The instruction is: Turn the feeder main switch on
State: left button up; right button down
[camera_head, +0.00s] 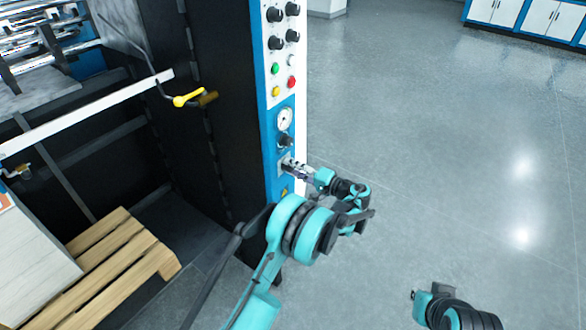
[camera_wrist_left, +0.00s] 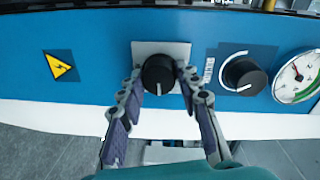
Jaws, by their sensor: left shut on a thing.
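The feeder main switch (camera_wrist_left: 158,74) is a round black knob on a light square plate in the blue panel. Its white mark points toward the bottom of the left wrist view. My left gripper (camera_wrist_left: 160,82) is shut on this knob, with one finger against each side. In the head view, the left gripper (camera_head: 290,165) reaches the lower part of the panel and largely hides the switch. My right gripper (camera_head: 416,296) shows only partly at the lower right, away from the panel, and its fingers are too small to read.
A second black knob (camera_wrist_left: 243,75) and a gauge (camera_wrist_left: 297,76) sit beside the switch. A yellow warning label (camera_wrist_left: 61,67) is on its other side. Above are green (camera_head: 274,69) and red (camera_head: 291,82) buttons. A wooden pallet (camera_head: 125,262) lies left; the floor at right is clear.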

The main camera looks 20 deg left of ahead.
pick_arm(q)
jog(key=shift+m, duration=0.5)
jog(key=o, duration=1.2)
jog(key=shift+c, duration=0.2)
jog(key=shift+d, duration=0.1)
jog(key=v, duration=1.1)
jog(key=shift+s+d, duration=0.15)
jog(key=shift+d, duration=0.25)
